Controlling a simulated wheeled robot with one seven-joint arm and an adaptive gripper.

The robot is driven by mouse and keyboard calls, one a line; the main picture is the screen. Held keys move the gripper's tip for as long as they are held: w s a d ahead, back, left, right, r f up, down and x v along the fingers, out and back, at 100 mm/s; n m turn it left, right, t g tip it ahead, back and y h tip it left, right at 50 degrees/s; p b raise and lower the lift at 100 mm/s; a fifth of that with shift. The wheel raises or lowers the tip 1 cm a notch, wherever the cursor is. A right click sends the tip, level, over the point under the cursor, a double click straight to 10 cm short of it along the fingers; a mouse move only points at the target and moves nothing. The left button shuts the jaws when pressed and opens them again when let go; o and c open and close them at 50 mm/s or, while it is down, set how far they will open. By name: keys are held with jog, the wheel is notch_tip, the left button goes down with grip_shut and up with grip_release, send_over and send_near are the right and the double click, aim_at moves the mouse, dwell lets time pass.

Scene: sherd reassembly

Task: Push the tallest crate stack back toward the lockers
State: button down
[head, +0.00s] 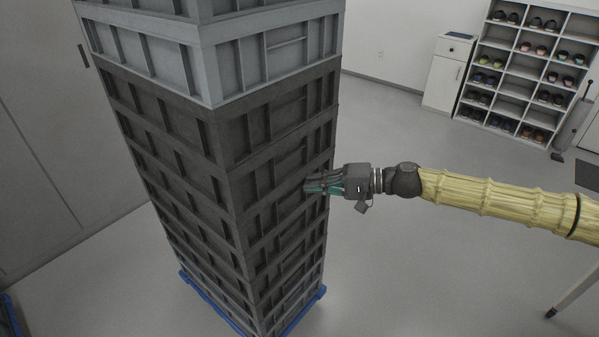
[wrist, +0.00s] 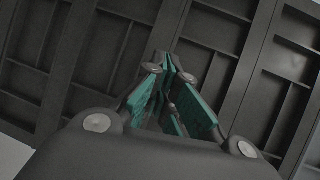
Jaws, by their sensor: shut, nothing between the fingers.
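A tall stack of crates (head: 225,180) fills the left half of the head view, dark grey below and lighter grey at the top. It stands upright on a blue base (head: 215,308). My gripper (head: 308,187) is shut and empty, with its fingertips at the right-hand face of the stack, about mid-height. The fingers look to be at or touching the dark crates; exact contact is hard to tell. In the wrist view my gripper's teal-padded fingers (wrist: 170,85) point at the ribbed dark crate wall (wrist: 120,45). The top of the stack is cut off in the head view.
Large grey doors (head: 45,130), perhaps lockers, stand at the left behind the stack. A shoe rack (head: 525,75) and a white cabinet (head: 445,75) stand along the back right. The floor (head: 420,270) between them is open. Another blue edge (head: 12,315) shows at lower left.

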aim_at(297, 173)
jog(key=shift+w+a+b, duration=0.35)
jog(key=shift+w+a, duration=0.45)
jog(key=shift+a, duration=0.3)
jog(key=shift+w+a+r+b, duration=0.1)
jog(key=shift+w+a+b, duration=0.4)
jog(key=shift+w+a, duration=0.5)
jog(key=a, duration=0.1)
jog(key=w+a, duration=0.1)
jog(key=a, duration=0.1)
jog(key=shift+w+b, duration=0.2)
jog(key=shift+b, duration=0.2)
jog(key=shift+w+a+b, duration=1.75)
jog(key=shift+w+a, duration=1.5)
jog(key=shift+a, duration=1.05)
jog(key=w+f+b+v, duration=0.1)
jog(key=v, duration=0.6)
jog(key=shift+d+f, duration=0.3)
jog(key=shift+d, duration=0.3)
jog(key=shift+w, duration=0.15)
